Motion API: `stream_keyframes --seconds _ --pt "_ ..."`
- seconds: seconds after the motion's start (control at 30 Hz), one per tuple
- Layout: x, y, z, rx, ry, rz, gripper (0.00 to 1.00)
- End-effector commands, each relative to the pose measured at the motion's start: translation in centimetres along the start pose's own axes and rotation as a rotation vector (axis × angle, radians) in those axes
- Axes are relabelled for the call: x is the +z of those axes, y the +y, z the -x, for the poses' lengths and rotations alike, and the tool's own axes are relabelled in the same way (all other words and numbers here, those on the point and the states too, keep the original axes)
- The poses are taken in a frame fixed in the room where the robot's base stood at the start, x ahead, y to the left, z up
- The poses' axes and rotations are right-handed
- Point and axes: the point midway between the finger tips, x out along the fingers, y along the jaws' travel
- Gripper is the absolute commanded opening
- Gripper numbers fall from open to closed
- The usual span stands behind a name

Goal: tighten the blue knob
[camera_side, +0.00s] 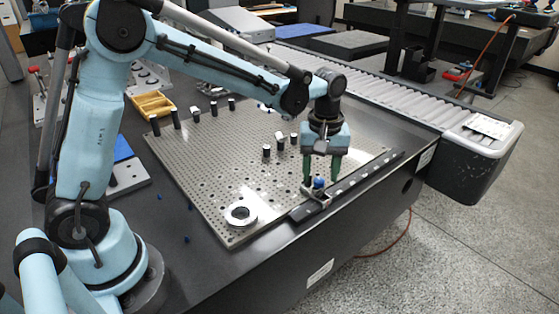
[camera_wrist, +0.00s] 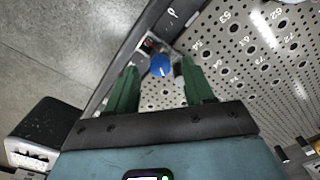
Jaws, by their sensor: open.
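The blue knob (camera_side: 319,183) sits on a small metal fixture (camera_side: 316,195) at the front edge of the perforated plate. It has a round blue top with a light line on it, seen in the wrist view (camera_wrist: 160,66). My gripper (camera_side: 320,178) points down over the fixture with its green fingers apart, one to each side of the knob in the side view. In the wrist view my gripper (camera_wrist: 160,75) is open and the knob shows between and just beyond the fingertips. I cannot tell whether a finger touches the knob.
The perforated metal plate (camera_side: 215,180) holds several black posts and a metal ring (camera_side: 240,214). A dark rail (camera_side: 352,182) runs along its front edge. A yellow tray (camera_side: 153,104) lies at the back left. A roller conveyor (camera_side: 350,85) stands behind.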

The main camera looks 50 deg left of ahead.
Motion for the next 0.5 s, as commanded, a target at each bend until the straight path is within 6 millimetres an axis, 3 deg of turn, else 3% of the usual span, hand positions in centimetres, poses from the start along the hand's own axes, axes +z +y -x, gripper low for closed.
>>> stream_keyframes --seconds 0.5 --pt "0.0 -0.1 8.9 0.000 0.000 0.000 0.53"
